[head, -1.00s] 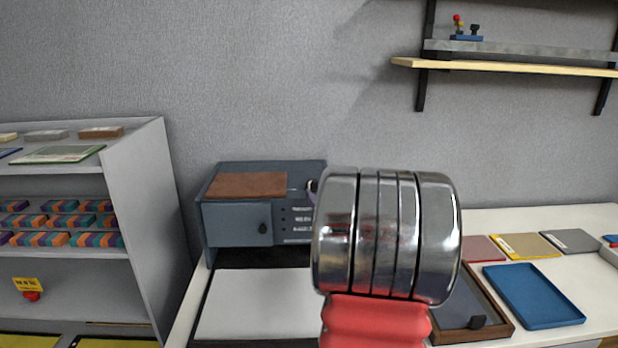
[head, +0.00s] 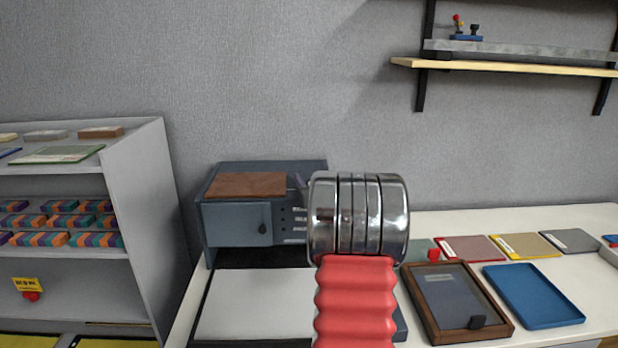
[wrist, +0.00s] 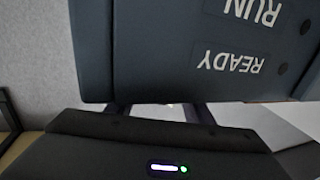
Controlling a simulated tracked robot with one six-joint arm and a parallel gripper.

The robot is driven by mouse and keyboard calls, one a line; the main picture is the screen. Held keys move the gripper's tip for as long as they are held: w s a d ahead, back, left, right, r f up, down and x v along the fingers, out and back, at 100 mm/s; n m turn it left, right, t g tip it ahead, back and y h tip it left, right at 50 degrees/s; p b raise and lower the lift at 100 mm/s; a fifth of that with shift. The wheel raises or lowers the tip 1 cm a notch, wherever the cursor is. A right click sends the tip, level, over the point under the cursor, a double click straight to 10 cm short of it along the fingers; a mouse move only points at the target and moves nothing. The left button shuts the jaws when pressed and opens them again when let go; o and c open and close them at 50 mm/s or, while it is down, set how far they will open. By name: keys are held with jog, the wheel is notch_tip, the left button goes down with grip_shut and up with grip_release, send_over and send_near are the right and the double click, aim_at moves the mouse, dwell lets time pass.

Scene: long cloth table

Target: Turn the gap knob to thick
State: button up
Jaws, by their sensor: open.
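The blue-grey machine (head: 236,225) stands on the table, left of my arm in the head view. A small dark knob-like part (head: 262,228) is on its left front face; I cannot read a gap label or setting there. My arm hides the right part of the machine's front. In the wrist view a dark panel (wrist: 190,80) shows READY and RUN upside down, close to my gripper (wrist: 158,112). My gripper is open, its two fingers apart, with nothing seen between them. The fingertips are partly hidden by the panel's edge.
A brown pad (head: 247,185) lies on the machine. A white sheet (head: 250,305) lies in front of it. A wooden-framed tray (head: 415,300) and a blue tray (head: 530,295) are to the right. A grey shelf unit (head: 150,220) stands left, and wall shelves (head: 510,66) hang upper right.

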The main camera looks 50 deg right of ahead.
jog(key=shift+x, duration=0.75)
jog(key=c, duration=1)
